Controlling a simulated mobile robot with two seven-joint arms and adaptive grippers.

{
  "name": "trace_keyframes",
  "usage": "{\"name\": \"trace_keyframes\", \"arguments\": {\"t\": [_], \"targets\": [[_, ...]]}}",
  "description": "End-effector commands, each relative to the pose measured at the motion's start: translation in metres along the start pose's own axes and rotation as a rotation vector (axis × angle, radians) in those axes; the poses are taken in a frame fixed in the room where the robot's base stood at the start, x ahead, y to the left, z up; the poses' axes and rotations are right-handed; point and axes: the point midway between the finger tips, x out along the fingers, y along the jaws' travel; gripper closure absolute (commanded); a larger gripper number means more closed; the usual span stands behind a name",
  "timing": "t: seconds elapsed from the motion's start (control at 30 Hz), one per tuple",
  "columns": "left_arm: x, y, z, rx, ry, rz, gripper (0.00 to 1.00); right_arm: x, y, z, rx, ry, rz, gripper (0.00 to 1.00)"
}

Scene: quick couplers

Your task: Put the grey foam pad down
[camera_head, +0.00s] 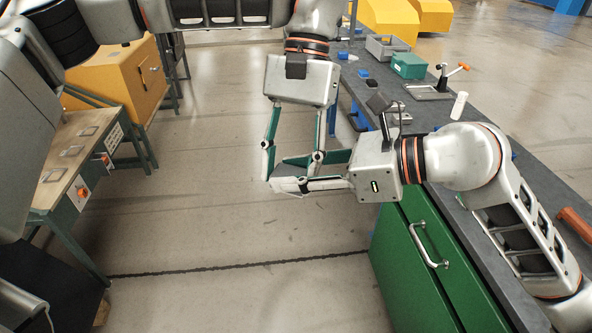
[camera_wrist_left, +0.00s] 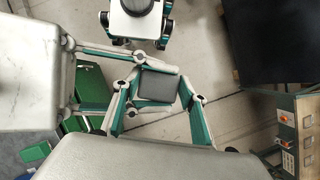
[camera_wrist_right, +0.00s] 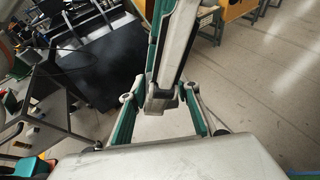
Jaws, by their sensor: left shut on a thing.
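The grey foam pad (camera_wrist_left: 157,86) shows as a dark square between my left gripper's fingers in the left wrist view. In the head view the pad (camera_head: 289,184) is partly hidden among the fingers. My left gripper (camera_head: 294,168) points downward and is shut on the pad, holding it in the air above the floor. My right gripper (camera_head: 292,176) comes in from the right, with its fingers close around or beside the same place. The right wrist view shows its fingers (camera_wrist_right: 160,100) near my left gripper, but overlap hides whether they touch the pad.
A grey workbench (camera_head: 480,130) with a green cabinet (camera_head: 420,270) runs along the right. A green box (camera_head: 408,66), a grey bin (camera_head: 386,47) and a white cylinder (camera_head: 459,105) stand on it. A smaller table (camera_head: 60,185) is at left. Open floor lies between.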

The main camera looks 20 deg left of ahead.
Motion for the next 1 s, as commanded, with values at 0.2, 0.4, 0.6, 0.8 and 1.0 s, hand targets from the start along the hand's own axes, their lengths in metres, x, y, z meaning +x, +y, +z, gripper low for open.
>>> {"name": "trace_keyframes", "arguments": {"t": [0.2,0.4,0.6,0.8,1.0], "targets": [[0.0,0.0,0.001,0.001,-0.002,0.0,0.38,0.0,-0.001,0.0,-0.001,-0.001,-0.002,0.89],[0.0,0.0,0.001,0.001,-0.002,0.0,0.38,0.0,-0.001,0.0,-0.001,-0.001,-0.002,0.89],[-0.006,0.002,0.002,-0.003,-0.001,0.024,0.38,0.0,-0.001,0.0,-0.001,-0.001,-0.002,0.89],[-0.056,0.011,0.022,-0.036,-0.013,0.23,0.38,0.0,-0.001,0.0,-0.001,-0.001,-0.001,0.89],[-0.127,0.046,0.061,-0.122,-0.164,0.592,0.38,0.0,-0.001,0.0,-0.001,-0.001,-0.001,0.89]]}}
